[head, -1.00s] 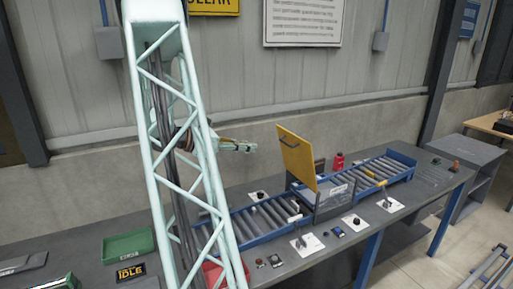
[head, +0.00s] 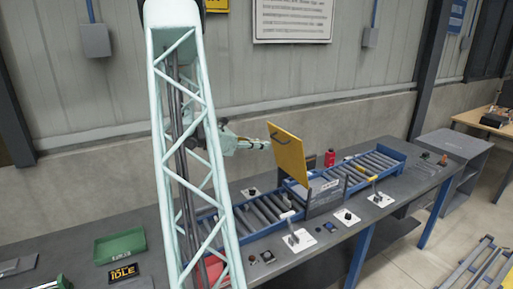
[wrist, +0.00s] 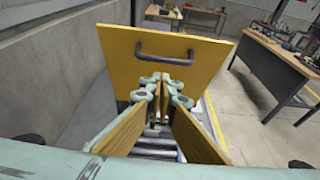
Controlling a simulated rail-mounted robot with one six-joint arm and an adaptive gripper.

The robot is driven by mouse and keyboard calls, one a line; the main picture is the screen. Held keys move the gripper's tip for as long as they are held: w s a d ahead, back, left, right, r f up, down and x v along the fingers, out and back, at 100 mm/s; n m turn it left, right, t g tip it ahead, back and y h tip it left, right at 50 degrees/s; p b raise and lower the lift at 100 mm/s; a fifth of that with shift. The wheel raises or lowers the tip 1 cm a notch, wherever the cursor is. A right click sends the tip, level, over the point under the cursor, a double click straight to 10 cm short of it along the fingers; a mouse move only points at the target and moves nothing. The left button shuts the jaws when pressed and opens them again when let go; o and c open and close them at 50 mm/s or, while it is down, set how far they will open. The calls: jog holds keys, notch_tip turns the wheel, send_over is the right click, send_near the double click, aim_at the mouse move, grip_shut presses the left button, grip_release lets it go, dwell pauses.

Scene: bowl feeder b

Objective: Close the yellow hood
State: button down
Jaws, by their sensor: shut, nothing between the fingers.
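The yellow hood (head: 288,155) stands raised, nearly upright, over the middle of the roller conveyor in the head view. Its dark handle (head: 279,138) is near the top of the face. In the wrist view the hood (wrist: 205,60) fills the upper middle, with the handle (wrist: 165,48) just above my fingertips. My gripper (head: 266,144) is at the left edge of the hood in the head view. In the wrist view my gripper (wrist: 163,80) is shut and empty, pointing at the hood's face below the handle. I cannot tell whether it touches.
Conveyor rollers (head: 262,210) run along the bench on both sides of the hood. Small switches on white plates (head: 299,240) line the front. A green tray (head: 120,246) lies at left.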

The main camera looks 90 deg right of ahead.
jog(key=shift+s+d+r, duration=0.3)
jog(key=shift+s+r, duration=0.05)
jog(key=shift+s, duration=0.2)
jog(key=shift+s+d+r, duration=0.3)
jog(key=shift+s, duration=0.2)
jog(key=shift+d+r+p, duration=0.1)
jog(key=shift+r+p, duration=0.15)
jog(key=shift+p, duration=0.1)
